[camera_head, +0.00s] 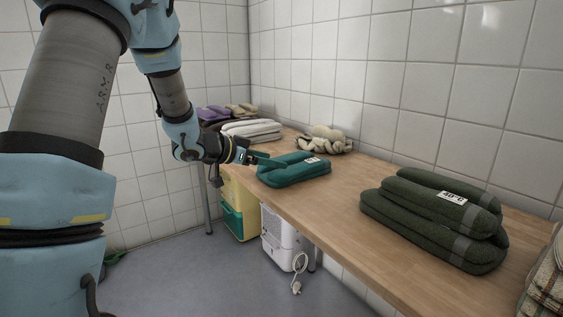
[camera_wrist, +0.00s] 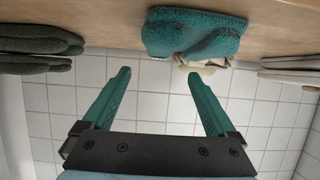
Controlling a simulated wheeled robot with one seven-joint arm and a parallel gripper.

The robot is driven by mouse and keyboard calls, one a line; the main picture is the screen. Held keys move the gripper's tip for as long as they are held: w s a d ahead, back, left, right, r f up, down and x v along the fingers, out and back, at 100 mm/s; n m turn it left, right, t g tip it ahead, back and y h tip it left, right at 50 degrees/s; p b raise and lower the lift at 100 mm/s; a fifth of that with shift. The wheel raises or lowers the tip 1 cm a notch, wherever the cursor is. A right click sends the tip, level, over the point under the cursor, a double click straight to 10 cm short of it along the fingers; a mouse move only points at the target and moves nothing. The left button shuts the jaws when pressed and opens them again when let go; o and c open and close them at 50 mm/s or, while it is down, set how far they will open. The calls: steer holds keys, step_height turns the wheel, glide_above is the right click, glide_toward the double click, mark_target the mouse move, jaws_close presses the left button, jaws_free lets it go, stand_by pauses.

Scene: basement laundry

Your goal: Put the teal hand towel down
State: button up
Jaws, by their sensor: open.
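The teal hand towel (camera_head: 297,174) lies folded on the wooden worktop, with a small white label on top. In the wrist view the towel (camera_wrist: 192,33) is at the top middle, beyond the fingertips and not between them. My gripper (camera_head: 268,160) is at the worktop's front edge, beside the towel's left end, and one finger overlaps the towel in the head view. I cannot tell if they touch. In the wrist view my gripper (camera_wrist: 159,73) has its two teal fingers wide apart with nothing between them.
Dark green folded towels (camera_head: 432,222) lie to the right on the worktop (camera_head: 330,221). A cream cloth (camera_head: 324,140) is behind the teal towel, and white folded towels (camera_head: 252,130) lie further left. A tiled wall backs the worktop. A white appliance (camera_head: 284,240) and a yellow-green cabinet (camera_head: 240,205) stand below.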

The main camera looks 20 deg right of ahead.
steer(key=shift+s+a+r, duration=0.1)
steer(key=shift+a+r, duration=0.1)
steer(key=shift+a, duration=0.25)
steer(key=w+a+f+n+t+y, duration=0.1)
steer(key=w+a+n+t+y, duration=0.2)
steer(key=a, duration=0.7)
steer(key=w+a+f+n+t+y, duration=0.1)
steer(key=w+a+n+t+y, duration=0.15)
steer(key=a+n+y, duration=0.5)
steer(key=s+a+f+n+g+y, duration=0.1)
steer(key=s+a+f+g+y, duration=0.15)
steer(key=s+a, duration=0.8)
steer(key=s+a+f+n+g, duration=0.2)
steer(key=s+a+n+g, duration=0.1)
steer(key=s, duration=0.7)
steer(key=shift+s+a+f+g, duration=0.3)
steer(key=shift+a+g, duration=0.2)
steer(key=shift+a, duration=0.3)
steer(key=shift+r, duration=0.15)
